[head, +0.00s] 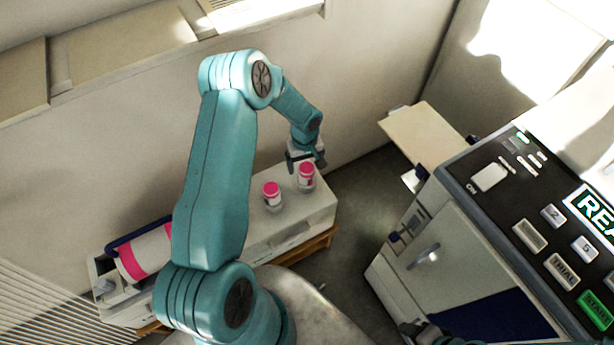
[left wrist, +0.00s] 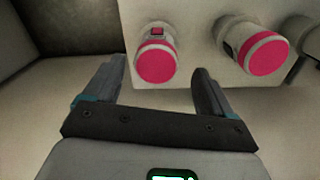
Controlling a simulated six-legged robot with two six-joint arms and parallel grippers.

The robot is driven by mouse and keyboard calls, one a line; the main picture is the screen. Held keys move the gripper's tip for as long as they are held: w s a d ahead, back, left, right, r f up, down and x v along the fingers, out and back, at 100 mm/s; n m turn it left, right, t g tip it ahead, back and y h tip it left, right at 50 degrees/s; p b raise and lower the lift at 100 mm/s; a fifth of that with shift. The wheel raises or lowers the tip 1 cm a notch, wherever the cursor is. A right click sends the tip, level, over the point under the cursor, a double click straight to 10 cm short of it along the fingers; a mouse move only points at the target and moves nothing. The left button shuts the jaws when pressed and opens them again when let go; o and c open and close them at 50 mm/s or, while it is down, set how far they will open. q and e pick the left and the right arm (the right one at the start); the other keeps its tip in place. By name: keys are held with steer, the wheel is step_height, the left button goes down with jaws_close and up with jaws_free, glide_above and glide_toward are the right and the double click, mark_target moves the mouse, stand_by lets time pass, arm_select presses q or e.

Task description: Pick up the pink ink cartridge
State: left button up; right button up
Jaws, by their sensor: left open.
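Two small white cartridges with pink caps stand on a white cabinet top. The right one (head: 306,178) is directly below my left gripper (head: 306,164), and the other (head: 271,197) stands to its left. In the left wrist view, my left gripper (left wrist: 158,75) is open and empty. The pink cap of one cartridge (left wrist: 155,63) shows between its fingertips, with no clear contact. The other cartridge (left wrist: 264,53) is outside the jaws, to the right. A dark piece of what looks like my right gripper (head: 420,330) shows at the bottom edge, mostly cut off.
A large white cylinder with a pink band (head: 145,256) lies at the left end of the white cabinet (head: 305,216), partly behind my arm. A machine with a button panel (head: 520,205) stands at right. A wall runs close behind the cabinet.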

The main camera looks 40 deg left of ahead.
mark_target(306, 178)
arm_select(q)
steer(key=f, duration=0.4)
steer(key=f+p, duration=0.1)
steer(key=f, duration=0.1)
steer(key=shift+w+d, duration=0.15)
steer(key=shift+d, duration=0.1)
steer(key=c, duration=1.2)
steer(key=shift+r, duration=0.15)
